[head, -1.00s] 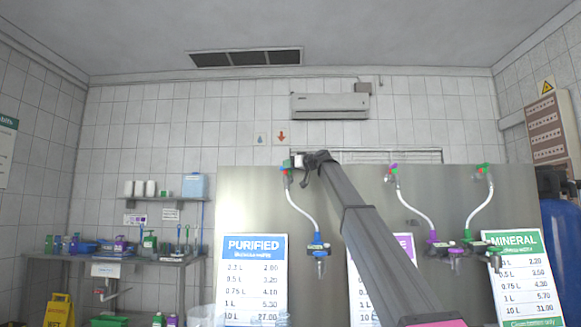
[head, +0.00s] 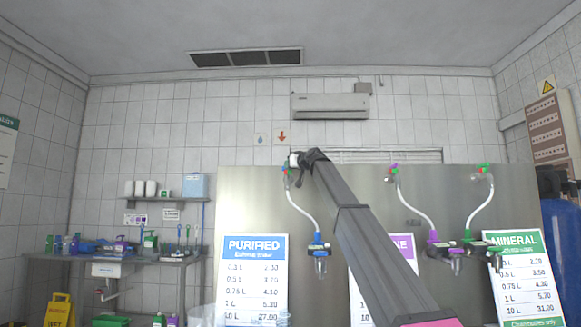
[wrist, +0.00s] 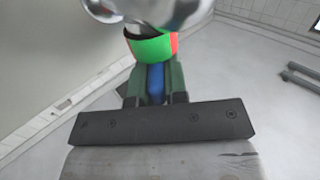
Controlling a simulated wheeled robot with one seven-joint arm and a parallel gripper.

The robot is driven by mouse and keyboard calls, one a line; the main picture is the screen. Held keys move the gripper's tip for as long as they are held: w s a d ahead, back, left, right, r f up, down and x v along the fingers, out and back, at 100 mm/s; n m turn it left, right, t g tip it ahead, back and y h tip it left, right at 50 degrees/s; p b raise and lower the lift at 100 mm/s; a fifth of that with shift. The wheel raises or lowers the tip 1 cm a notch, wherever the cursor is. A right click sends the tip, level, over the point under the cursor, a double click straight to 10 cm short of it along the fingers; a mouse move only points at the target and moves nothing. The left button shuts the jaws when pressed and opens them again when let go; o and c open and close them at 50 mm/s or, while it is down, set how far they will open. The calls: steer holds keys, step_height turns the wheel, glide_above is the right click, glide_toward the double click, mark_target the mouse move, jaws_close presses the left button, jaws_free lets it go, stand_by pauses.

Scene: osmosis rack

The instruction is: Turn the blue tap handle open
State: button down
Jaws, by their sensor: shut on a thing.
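The blue tap handle (wrist: 156,82) shows in the wrist view between the two green fingers of my gripper (wrist: 156,86), which is shut on it. Just beyond it is a green and red ring (wrist: 152,48) under a shiny metal tap body (wrist: 150,10). In the head view my gripper (head: 290,166) is at the top of the left white hose, at the upper left of the steel panel. There the handle is small and mostly hidden by my wrist, so its exact angle is unclear.
The steel panel (head: 245,200) carries two more taps (head: 392,173) (head: 484,170) with hoses to the right. A blue dispensing valve (head: 318,249) hangs below the left hose. Price boards (head: 252,280) stand in front. A shelf and side table (head: 40,258) are at left.

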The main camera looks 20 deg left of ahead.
stand_by(0.3)
steer(key=c, duration=1.1)
jaws_free()
steer(key=shift+c, duration=0.2)
steer(key=v, duration=1.1)
steer(key=shift+a, duration=0.15)
